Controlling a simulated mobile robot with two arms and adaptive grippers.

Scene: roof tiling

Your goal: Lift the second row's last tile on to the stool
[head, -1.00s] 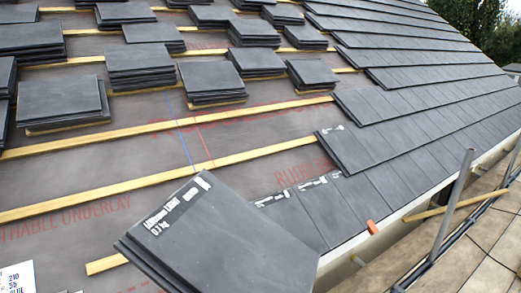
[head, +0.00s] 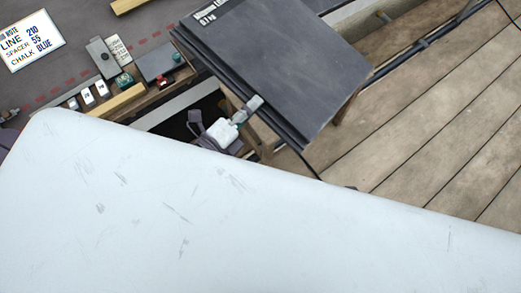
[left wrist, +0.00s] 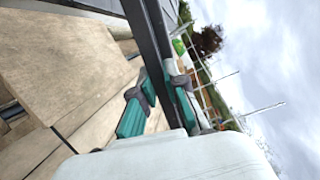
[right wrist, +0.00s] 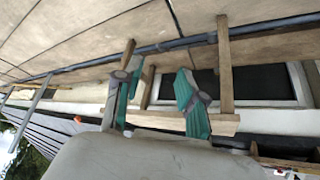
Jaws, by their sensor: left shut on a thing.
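Dark grey tiles (head: 285,70) with white print lie layered in the head view, with more than one edge showing at their lower left side. My left gripper (head: 250,106) is at that lower left edge. In the left wrist view its teal fingers (left wrist: 158,92) are shut on either side of a dark tile edge (left wrist: 150,35). How many layers are between them cannot be told. A wooden leg, perhaps the stool's (head: 346,106), shows under the tiles' right side; its top is hidden. My right gripper (right wrist: 155,80) is open and empty in the right wrist view.
A tool tray (head: 128,98) with small blocks and tools sits left of the tiles. A note card (head: 30,42) lies on the underlay. Scaffold boards (head: 440,130) are clear at right. Wooden pieces (right wrist: 225,65) stand beyond my right fingers.

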